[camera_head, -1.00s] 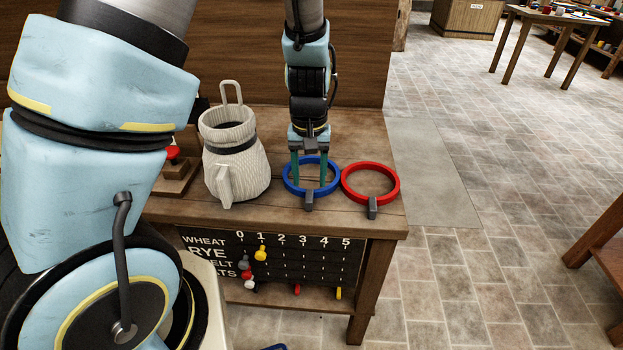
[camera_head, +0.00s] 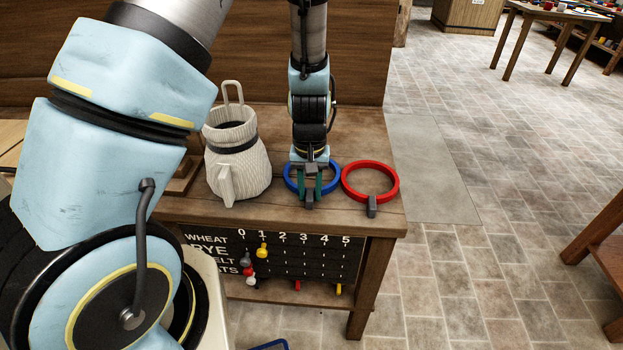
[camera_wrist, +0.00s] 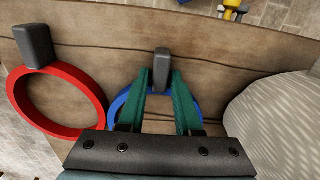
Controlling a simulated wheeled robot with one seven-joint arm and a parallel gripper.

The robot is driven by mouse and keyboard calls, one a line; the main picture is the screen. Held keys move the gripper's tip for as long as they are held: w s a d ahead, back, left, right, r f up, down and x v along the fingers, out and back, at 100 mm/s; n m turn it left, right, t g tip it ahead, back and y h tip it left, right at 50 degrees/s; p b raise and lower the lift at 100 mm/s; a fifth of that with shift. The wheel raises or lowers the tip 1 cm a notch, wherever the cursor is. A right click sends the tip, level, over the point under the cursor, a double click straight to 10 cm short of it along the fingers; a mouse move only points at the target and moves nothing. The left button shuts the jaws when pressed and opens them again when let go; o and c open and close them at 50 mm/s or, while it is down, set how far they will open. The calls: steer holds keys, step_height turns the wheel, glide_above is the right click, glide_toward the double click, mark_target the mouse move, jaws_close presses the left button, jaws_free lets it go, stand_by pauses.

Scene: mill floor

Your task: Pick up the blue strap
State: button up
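The blue strap (camera_head: 331,186) is a round band with a grey buckle (camera_head: 309,201), lying on the wooden table in the head view. In the wrist view the blue strap (camera_wrist: 117,106) is partly hidden behind the green fingers, and its buckle (camera_wrist: 162,62) stands between the fingertips. My gripper (camera_head: 310,192) points down over the front of the ring. In the wrist view my gripper (camera_wrist: 162,76) is open, with a small gap on each side of the buckle. I cannot tell whether either finger touches the band.
A red strap (camera_head: 395,186) lies close to the right of the blue one in the head view. A whitish ribbed sack-like jug (camera_head: 238,170) stands to the left. A board with coloured pegs (camera_head: 300,262) hangs below the tabletop (camera_head: 345,131).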

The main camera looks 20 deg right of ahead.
jaws_close()
steer(key=shift+r, duration=0.1)
stand_by(0.5)
